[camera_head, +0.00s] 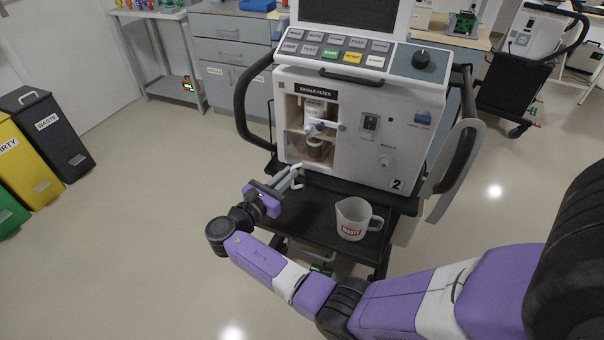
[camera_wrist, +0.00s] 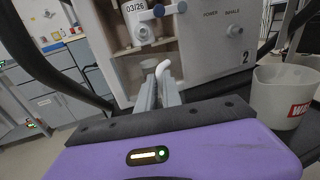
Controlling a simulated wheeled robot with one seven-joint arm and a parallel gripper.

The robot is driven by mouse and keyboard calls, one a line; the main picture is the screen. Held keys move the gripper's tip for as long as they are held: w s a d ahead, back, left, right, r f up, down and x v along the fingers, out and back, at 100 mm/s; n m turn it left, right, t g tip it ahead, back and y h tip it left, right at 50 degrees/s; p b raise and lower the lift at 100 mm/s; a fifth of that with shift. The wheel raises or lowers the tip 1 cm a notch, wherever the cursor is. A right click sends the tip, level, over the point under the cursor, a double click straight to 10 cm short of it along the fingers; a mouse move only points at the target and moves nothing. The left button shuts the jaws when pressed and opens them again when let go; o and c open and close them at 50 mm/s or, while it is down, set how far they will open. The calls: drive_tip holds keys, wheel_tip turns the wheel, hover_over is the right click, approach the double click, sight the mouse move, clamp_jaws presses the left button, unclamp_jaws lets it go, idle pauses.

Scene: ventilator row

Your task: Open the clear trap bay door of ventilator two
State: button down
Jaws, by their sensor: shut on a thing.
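Ventilator two (camera_head: 345,165), marked "2", stands facing me on a black cart; its front also shows in the wrist view (camera_wrist: 222,65). The bay (camera_head: 293,140) under the "EXHALE FILTER" label holds a white filter (camera_head: 315,108) above and a trap jar (camera_head: 315,148) below. My gripper (camera_head: 295,175) is low in front of the bay's bottom edge. In the wrist view, my gripper (camera_wrist: 160,88) is shut on a white curved piece (camera_wrist: 162,68), apparently the door's handle. The clear door panel itself is hard to make out, so I cannot tell its angle.
Black side rails (camera_head: 244,105) flank the ventilator. Waste bins (camera_head: 50,135) stand far left. The floor between is clear.

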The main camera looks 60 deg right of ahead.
drive_tip(key=w+a+m+g+b, duration=0.1)
drive_tip(key=w+a+g+b, duration=0.1)
drive_tip(key=w+b, duration=0.6)
drive_tip(key=shift+w, duration=1)
drive_tip(key=shift+w+r+m, duration=0.1)
drive_tip(key=shift+m, duration=0.2)
drive_tip(key=c, duration=1.5)
unclamp_jaws()
drive_tip(key=shift+a, duration=0.1)
drive_tip(key=v, duration=0.7)
drive_tip(key=shift+w+a+b, duration=0.2)
drive_tip(key=shift+a+b, duration=0.15)
